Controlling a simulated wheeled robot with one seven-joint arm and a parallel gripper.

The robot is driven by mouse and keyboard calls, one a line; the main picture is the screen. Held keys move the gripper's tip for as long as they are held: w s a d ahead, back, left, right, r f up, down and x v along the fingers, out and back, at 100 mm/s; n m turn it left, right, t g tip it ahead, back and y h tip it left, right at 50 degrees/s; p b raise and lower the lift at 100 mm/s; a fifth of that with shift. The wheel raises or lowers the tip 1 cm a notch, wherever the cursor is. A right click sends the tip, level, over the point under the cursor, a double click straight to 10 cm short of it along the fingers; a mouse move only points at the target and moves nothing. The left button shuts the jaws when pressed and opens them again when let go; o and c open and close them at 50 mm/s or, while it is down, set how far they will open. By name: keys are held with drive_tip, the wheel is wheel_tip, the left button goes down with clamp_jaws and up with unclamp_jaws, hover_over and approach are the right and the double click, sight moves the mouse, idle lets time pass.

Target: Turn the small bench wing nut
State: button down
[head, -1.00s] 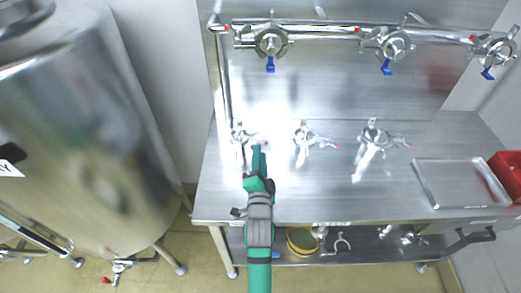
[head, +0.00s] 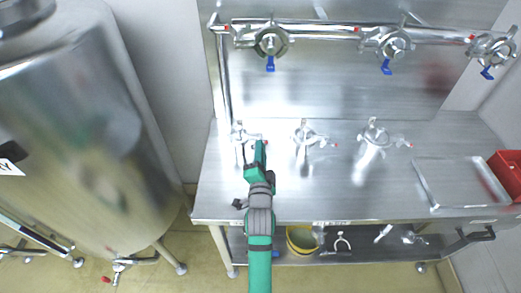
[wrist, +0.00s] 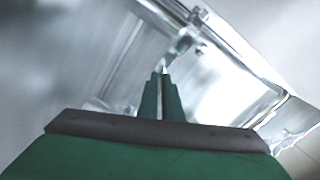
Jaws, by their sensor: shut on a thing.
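The small bench clamp (head: 240,133) stands at the left of the steel bench top, and its wing nut side points right. My gripper (head: 260,145) reaches up from the bench's front edge to the right side of this clamp. Its green fingers are closed on the wing nut, which they mostly hide in the head view. In the wrist view the two fingers (wrist: 162,92) are close together around a thin bright metal piece. The wing nut's exact angle cannot be told.
A middle clamp (head: 305,134) and a larger right clamp (head: 374,136) stand on the bench (head: 300,195). A shallow tray (head: 429,188) and a red bin (head: 507,170) are at the right. A pipe with blue-handled valves (head: 271,42) runs above. A tank (head: 90,130) stands left.

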drive_tip(key=shift+a+r+n, duration=0.1)
drive_tip(key=shift+n, duration=2.2)
drive_tip(key=c, duration=1.9)
unclamp_jaws()
drive_tip(key=shift+c, duration=0.2)
drive_tip(key=s, duration=1)
drive_tip(key=shift+s, duration=0.35)
